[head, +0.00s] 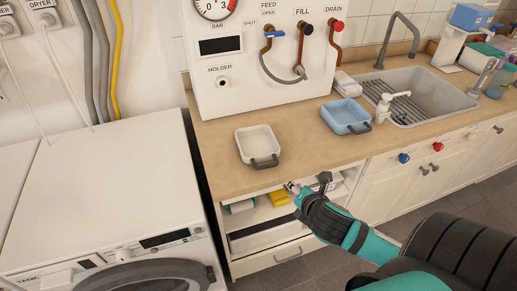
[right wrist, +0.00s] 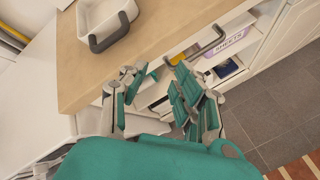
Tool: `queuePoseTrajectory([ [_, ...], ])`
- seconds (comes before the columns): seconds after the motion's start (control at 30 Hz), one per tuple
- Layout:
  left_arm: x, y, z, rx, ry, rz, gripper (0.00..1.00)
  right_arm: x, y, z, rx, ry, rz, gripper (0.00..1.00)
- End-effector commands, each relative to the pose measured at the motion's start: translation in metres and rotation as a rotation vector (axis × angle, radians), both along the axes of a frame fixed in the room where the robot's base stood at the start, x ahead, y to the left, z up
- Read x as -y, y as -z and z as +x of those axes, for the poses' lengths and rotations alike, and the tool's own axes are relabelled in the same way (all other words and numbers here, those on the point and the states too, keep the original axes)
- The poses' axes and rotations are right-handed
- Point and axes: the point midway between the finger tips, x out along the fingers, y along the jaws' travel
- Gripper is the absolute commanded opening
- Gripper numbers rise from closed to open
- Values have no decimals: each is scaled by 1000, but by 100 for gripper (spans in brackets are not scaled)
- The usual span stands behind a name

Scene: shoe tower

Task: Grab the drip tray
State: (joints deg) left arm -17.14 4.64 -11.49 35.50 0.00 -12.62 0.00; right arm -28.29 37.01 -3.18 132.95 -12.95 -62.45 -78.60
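Two shallow trays with dark handles stand on the wooden counter, and I cannot tell for certain which is the drip tray. The white tray (head: 254,138) is at the left, its handle toward the front edge; it also shows at the top of the right wrist view (right wrist: 101,22). The blue tray (head: 345,113) is farther right, beside the sink. My right gripper (head: 308,184) is at the counter's front edge, in front of and right of the white tray, apart from both trays. In the right wrist view its fingers (right wrist: 154,84) are spread and empty. My left gripper is not in view.
A white panel (head: 262,90) with gauge, valves and pipes stands behind the counter (head: 300,150). A washing machine (head: 100,190) is at the left. An open shelf (head: 262,214) with a yellow item lies below the counter edge. A soap pump (head: 382,108) stands by the sink (head: 425,88).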

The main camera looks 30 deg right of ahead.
Motion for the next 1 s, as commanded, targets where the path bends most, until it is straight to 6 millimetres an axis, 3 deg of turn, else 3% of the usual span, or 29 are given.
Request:
queuePoseTrajectory([
  [0.1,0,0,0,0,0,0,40,18,-31,27,0,-247,-353,30],
  [0.3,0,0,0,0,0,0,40,28,-56,50,-10,-446,-676,30],
  [0.47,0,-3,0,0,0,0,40,33,-54,67,-12,-465,-714,30],
  [0.8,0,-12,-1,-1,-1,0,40,53,-26,132,-12,-459,-706,30],
  [1.0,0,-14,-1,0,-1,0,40,60,-14,155,-13,-463,-707,30],
])
